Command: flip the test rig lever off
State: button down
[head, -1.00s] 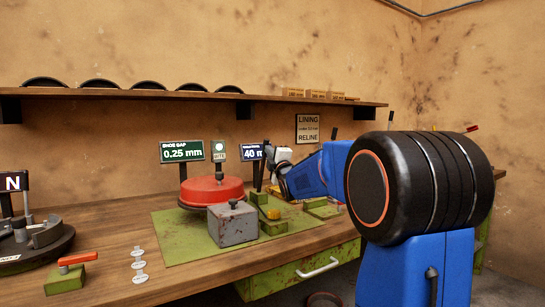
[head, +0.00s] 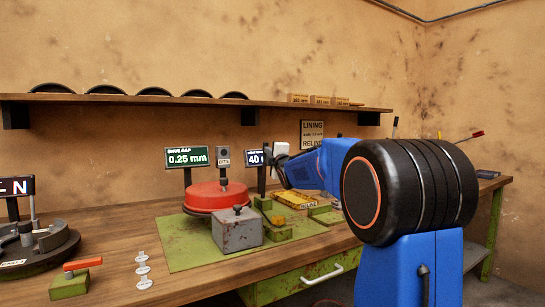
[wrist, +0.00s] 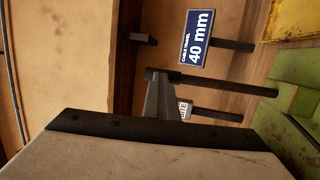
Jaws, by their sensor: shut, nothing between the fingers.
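The test rig lever (head: 262,178) is a dark upright rod on a green base at the back of the rig, partly hidden by my arm in the head view. In the wrist view the lever (wrist: 215,83) runs sideways across the picture. My gripper (wrist: 157,84) is shut and empty. Its grey fingers appear close to the lever's knobbed end; I cannot tell whether they touch. In the head view my gripper's pale housing (head: 281,149) shows beside the lever top. The small lamp sign (head: 223,156) over the rig looks dark.
A red drum (head: 215,195) and a grey box (head: 237,229) stand on the green plate. Two signs, 0.25 mm (head: 187,157) and 40 mm (wrist: 195,38), rise behind. A yellow pack (head: 293,199) lies to the right. An orange-handled lever (head: 82,264) is at front left.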

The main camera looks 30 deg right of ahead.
jog(key=a+x, duration=0.1)
jog(key=x, duration=0.8)
jog(key=shift+a+f, duration=0.15)
jog(key=shift+a, duration=0.25)
jog(key=shift+w, duration=0.25)
